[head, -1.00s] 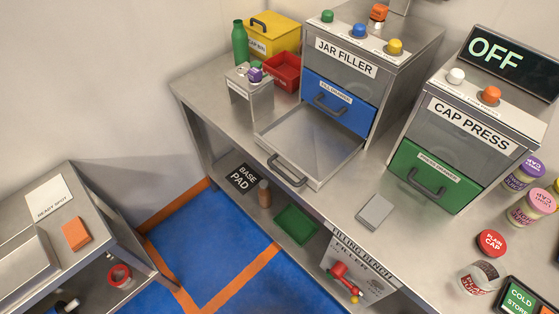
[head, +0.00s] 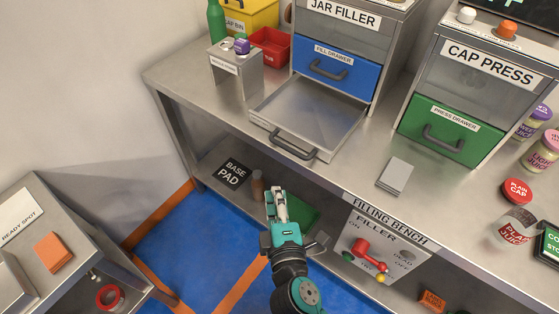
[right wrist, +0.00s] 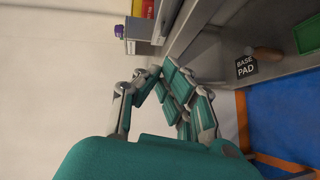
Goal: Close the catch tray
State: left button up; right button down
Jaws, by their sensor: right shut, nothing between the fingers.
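The catch tray (head: 318,112) is a shallow grey metal tray, pulled out at the foot of the jar filler (head: 345,22) below the blue fill drawer (head: 335,72). Its dark bar handle (head: 293,146) faces the bench's front edge. My right gripper (head: 276,192) is in front of the bench, below and apart from the tray handle in the head view, with its fingers together and empty. In the right wrist view its teal fingers (right wrist: 165,85) show, and I cannot make out the tray there. My left gripper is not in view.
A small metal stand (head: 237,72) with a purple-capped item is left of the tray. The green press drawer (head: 438,130) and a grey plate (head: 394,176) are to the right. The lower shelf holds a base pad sign (head: 232,173) and a green tray (head: 303,215).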

jog(key=d+r+p+x, duration=0.1)
jog(key=x, duration=0.3)
jog(key=p, duration=0.1)
send_near(278, 143)
jog(key=w+a, duration=0.1)
jog(key=a, duration=0.2)
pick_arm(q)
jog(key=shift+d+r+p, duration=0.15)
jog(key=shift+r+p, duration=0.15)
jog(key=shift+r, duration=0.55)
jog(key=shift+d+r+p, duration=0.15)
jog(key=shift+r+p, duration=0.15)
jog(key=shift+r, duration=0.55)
pick_arm(e)
jog(key=shift+w+d+f, duration=0.15)
jog(key=shift+w+d, duration=0.45)
jog(key=shift+w, duration=0.3)
jog(key=shift+w+d+f, duration=0.15)
jog(key=shift+w+d, duration=0.4)
jog(key=shift+w, duration=0.35)
